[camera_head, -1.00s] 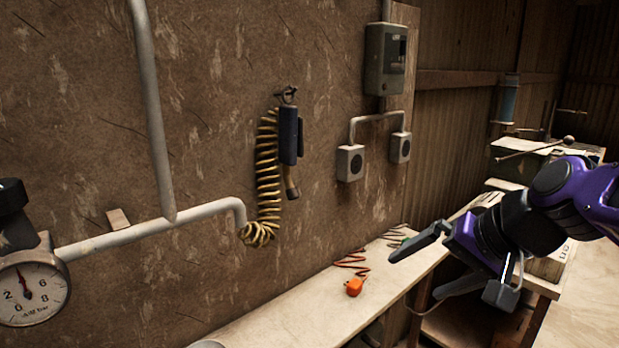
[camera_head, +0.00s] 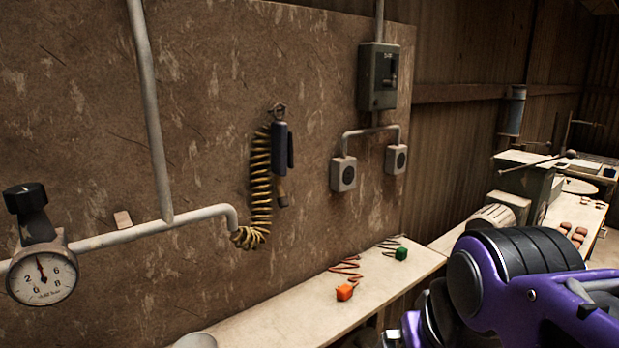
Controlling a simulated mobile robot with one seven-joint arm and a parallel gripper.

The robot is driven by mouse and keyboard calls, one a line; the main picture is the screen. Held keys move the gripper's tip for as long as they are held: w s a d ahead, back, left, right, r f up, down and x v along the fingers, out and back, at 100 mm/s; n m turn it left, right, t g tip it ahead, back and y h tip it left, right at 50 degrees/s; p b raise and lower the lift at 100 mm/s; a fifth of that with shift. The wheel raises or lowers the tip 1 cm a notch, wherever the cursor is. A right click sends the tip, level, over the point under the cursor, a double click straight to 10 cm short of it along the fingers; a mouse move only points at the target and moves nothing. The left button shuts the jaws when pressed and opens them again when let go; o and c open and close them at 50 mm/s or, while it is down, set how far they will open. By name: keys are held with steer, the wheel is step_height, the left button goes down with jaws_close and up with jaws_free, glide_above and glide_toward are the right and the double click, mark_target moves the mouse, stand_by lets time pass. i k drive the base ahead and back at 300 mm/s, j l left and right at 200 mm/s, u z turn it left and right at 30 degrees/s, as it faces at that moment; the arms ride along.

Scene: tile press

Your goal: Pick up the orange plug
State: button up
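The orange plug (camera_head: 344,292) lies on the pale wooden bench top (camera_head: 285,322) against the wall. Its thin reddish cord zigzags back from it along the bench. A green plug (camera_head: 401,253) with its own cord lies farther back to the right on the same bench. My purple and black arm fills the lower right of the view. My gripper's fingers do not show, and nothing of mine touches the orange plug in view.
Two grey sockets (camera_head: 343,174) (camera_head: 397,159) sit on the wall under a grey switch box (camera_head: 379,77). A coiled yellow hose (camera_head: 261,185) hangs left of them. A pressure gauge (camera_head: 42,277) is at the far left.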

mark_target(344, 292)
steer(key=i+l+u, duration=0.3)
steer(key=l, duration=0.35)
steer(key=i+l+u, duration=0.15)
steer(key=i+l, duration=0.15)
steer(key=l, duration=0.1)
